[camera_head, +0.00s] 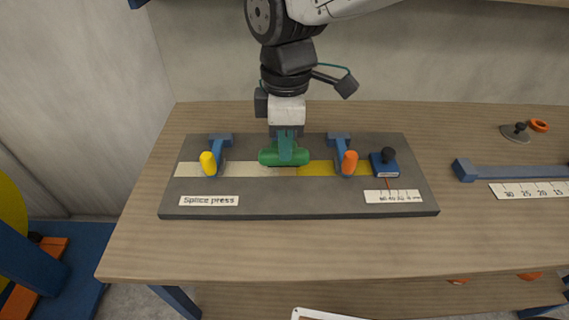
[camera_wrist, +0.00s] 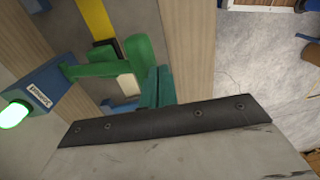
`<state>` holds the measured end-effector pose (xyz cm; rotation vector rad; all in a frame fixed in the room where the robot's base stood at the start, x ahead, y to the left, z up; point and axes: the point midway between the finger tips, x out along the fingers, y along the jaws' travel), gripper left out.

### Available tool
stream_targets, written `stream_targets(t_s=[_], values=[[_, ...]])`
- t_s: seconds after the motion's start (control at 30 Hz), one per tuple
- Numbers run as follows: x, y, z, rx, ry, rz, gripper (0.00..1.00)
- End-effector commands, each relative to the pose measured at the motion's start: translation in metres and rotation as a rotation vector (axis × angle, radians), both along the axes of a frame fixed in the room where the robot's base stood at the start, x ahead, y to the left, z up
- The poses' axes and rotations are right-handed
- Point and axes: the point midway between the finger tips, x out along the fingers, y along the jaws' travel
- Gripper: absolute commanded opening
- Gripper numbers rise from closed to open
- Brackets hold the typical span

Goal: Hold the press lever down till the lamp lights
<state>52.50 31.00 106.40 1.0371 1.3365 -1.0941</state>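The green press lever (camera_head: 270,157) lies across the middle of the dark splice press board (camera_head: 300,206) in the head view. It also shows in the wrist view (camera_wrist: 140,52), with an arm running left to a blue housing (camera_wrist: 40,86). A lamp (camera_wrist: 14,114) on that housing glows bright green. I do not see the lamp in the head view. My gripper (camera_head: 287,141) points down at the lever's middle. Its teal fingers in the wrist view (camera_wrist: 157,87) are close together against the lever's grip. The exact contact is partly hidden.
A tape strip (camera_head: 245,169) runs along the board. Clamps with a yellow grip (camera_head: 208,162) and an orange grip (camera_head: 350,161) flank the lever. A small blue block with a black knob (camera_head: 385,163) sits right. The table front is clear.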

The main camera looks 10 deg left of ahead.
Motion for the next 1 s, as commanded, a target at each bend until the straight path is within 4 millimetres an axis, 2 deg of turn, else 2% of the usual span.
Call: stream_targets(t_s=[0.03,0.2,0.4,0.83,1.0], values=[[0.001,0.001,0.013,0.004,-0.003,0.0,0.0],[0.001,0.001,0.047,0.004,-0.004,0.0,0.0],[0.0,0.001,0.068,0.003,-0.004,0.001,0.0],[0.0,0.001,0.071,0.003,-0.004,-0.005,0.0],[-0.002,-0.002,0.066,-0.014,0.002,-0.124,0.0]])
